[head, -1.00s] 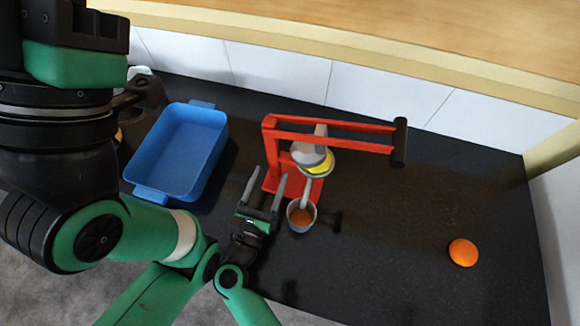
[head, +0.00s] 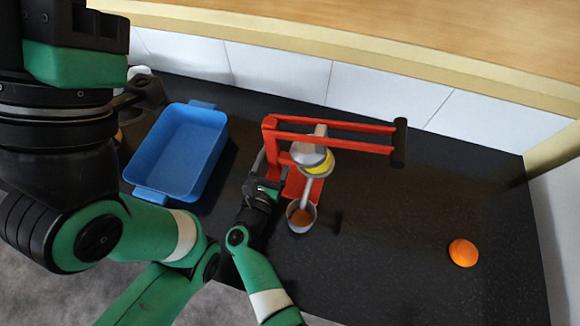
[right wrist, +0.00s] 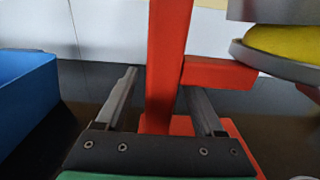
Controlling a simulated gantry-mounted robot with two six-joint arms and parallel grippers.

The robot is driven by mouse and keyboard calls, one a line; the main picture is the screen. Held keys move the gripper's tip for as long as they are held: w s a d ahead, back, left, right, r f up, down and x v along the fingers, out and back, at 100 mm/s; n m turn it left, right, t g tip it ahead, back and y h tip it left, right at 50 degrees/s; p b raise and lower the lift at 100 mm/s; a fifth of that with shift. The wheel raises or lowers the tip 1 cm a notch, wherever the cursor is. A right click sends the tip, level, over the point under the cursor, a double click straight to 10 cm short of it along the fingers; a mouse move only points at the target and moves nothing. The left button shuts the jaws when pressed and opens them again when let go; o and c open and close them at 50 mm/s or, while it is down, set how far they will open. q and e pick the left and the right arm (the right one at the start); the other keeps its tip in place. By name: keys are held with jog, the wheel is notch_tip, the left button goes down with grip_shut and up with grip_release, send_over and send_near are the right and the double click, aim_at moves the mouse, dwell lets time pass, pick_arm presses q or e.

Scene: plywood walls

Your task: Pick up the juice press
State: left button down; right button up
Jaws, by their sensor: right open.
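The juice press (head: 270,150) stands upright on the dark counter. It has a red frame, a long red lever with a black handle at the right, a grey press head and a yellow half fruit under it. A cup (head: 301,217) with orange contents stands at its front. My right gripper (head: 266,168) is open at the press's left side. In the right wrist view, its two grey fingers stand on either side of the red upright post of the press (right wrist: 168,55), with gaps visible.
A blue tray (head: 140,190) stands left of the press, close to my right gripper. An orange (head: 462,252) lies far right on the counter. The counter's right half is mostly clear.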

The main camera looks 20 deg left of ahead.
grip_shut()
dwell(0.4)
dwell(0.9)
jog(key=shift+r, duration=0.15)
